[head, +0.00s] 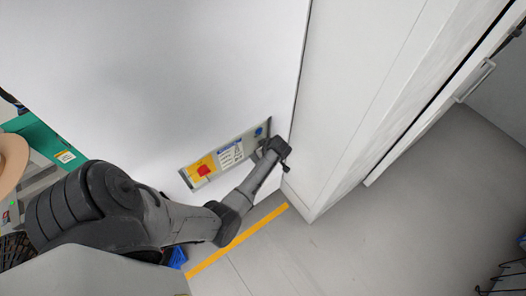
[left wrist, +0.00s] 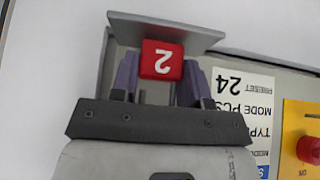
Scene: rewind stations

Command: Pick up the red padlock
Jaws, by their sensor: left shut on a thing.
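The red padlock (left wrist: 162,60) shows in the left wrist view as a red block with an upside-down white "2". It sits between the two fingers of my left gripper (left wrist: 160,78), which is shut on it. A grey ledge or flap (left wrist: 165,30) lies just beyond it; I cannot tell whether the padlock touches it, and no shackle shows. In the head view my left gripper (head: 270,152) is at the right end of a wall panel, and the padlock cannot be made out there. My right gripper is not in view.
The grey panel (head: 187,180) on the white wall carries a white label (head: 230,155) and a yellow plate with a red knob (left wrist: 310,149). A white cabinet (head: 345,90) stands close to the right of my gripper. Grey floor with a yellow line (head: 238,240) lies below.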

